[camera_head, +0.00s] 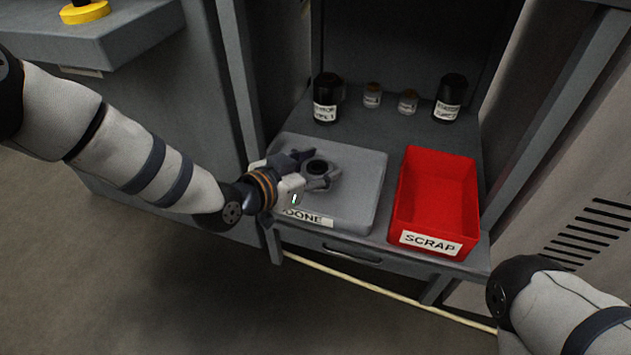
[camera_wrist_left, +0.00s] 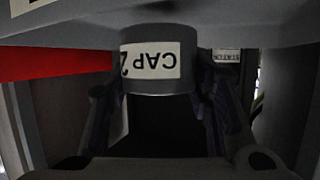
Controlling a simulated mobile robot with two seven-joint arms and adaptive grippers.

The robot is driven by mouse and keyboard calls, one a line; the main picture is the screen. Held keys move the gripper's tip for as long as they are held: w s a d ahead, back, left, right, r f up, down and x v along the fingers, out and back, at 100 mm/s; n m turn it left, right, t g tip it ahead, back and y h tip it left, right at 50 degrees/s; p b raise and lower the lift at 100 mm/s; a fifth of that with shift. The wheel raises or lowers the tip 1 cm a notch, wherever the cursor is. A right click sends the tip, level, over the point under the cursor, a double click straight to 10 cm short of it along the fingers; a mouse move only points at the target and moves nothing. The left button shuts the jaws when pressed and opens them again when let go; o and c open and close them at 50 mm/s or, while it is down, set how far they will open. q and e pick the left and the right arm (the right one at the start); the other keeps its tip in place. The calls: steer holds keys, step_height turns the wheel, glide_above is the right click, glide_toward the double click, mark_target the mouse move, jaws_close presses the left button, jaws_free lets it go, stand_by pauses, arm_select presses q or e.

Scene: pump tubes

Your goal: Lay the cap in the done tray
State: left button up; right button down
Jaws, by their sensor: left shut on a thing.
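My left gripper (camera_head: 314,173) is over the grey done tray (camera_head: 365,185), which has a "DONE" label on its front. The gripper is shut on the cap, a dark round piece (camera_head: 317,167) between its fingers. In the left wrist view the cap (camera_wrist_left: 158,83) is a grey cylinder with a white label reading "CAP 2", upside down in the picture, between the fingers. I cannot tell whether the cap touches the tray floor. My right gripper is out of view; only part of that arm shows at the lower right.
A red scrap bin (camera_head: 436,200) stands right of the done tray. Behind them are two dark labelled cylinders (camera_head: 326,98) (camera_head: 450,98) and two small pale pieces (camera_head: 373,95) (camera_head: 408,101) with brownish tops. Upright posts flank the bench.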

arm_select(q)
step_height(320, 180, down, 3)
steer(key=shift+a+b, duration=0.1)
steer(key=shift+b, duration=0.2)
steer(key=shift+r, duration=0.15)
steer(key=o, duration=1.5)
steer(key=shift+f, duration=0.2)
steer(key=shift+o, duration=0.2)
steer(key=shift+s+r, duration=0.1)
steer(key=shift+r, duration=0.2)
steer(key=p+v, duration=0.4)
steer(key=v, duration=0.8)
